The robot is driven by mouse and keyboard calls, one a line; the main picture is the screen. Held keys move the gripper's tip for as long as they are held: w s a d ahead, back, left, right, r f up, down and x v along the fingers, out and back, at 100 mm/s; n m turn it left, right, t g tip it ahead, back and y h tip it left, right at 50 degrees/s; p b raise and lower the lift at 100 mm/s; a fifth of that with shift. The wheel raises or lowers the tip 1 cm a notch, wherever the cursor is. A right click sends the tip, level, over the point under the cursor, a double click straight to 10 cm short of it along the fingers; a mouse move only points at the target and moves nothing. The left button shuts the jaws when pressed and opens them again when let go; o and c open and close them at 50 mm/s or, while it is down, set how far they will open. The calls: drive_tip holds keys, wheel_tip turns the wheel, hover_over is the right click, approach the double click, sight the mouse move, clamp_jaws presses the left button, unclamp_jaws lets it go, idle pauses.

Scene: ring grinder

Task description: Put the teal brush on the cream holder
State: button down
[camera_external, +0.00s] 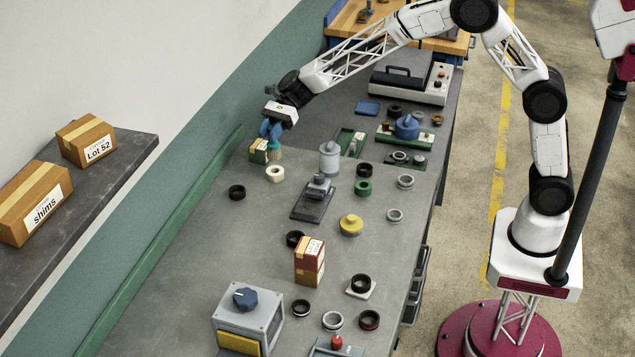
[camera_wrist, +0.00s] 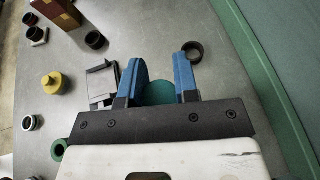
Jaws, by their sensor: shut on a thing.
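My gripper (camera_external: 270,131) is at the far left part of the bench, its blue fingers pointing down. In the wrist view the fingers (camera_wrist: 158,85) are shut on the teal brush (camera_wrist: 158,93), whose rounded teal part shows between them. In the external view a small teal and pale part of the brush (camera_external: 275,153) shows below the fingers. The cream holder (camera_external: 275,173), a small ring-shaped piece, sits on the bench just below the brush in the picture. I cannot tell whether they touch. I cannot make out the holder in the wrist view.
A green and yellow box (camera_external: 258,150) stands close to the left of the brush. A grey cylinder (camera_external: 329,159) and a dark press-like fixture (camera_external: 314,198) stand to the right. A black ring (camera_external: 237,192) lies nearer the green bench edge. Bare bench lies around that ring.

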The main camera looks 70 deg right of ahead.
sight(271, 144)
drive_tip(key=shift+f, duration=0.1)
drive_tip(key=shift+f, duration=2.4)
drive_tip(key=shift+f, duration=0.1)
drive_tip(key=c, duration=0.9)
unclamp_jaws()
drive_tip(key=shift+o, duration=0.2)
drive_tip(key=v, duration=1.2)
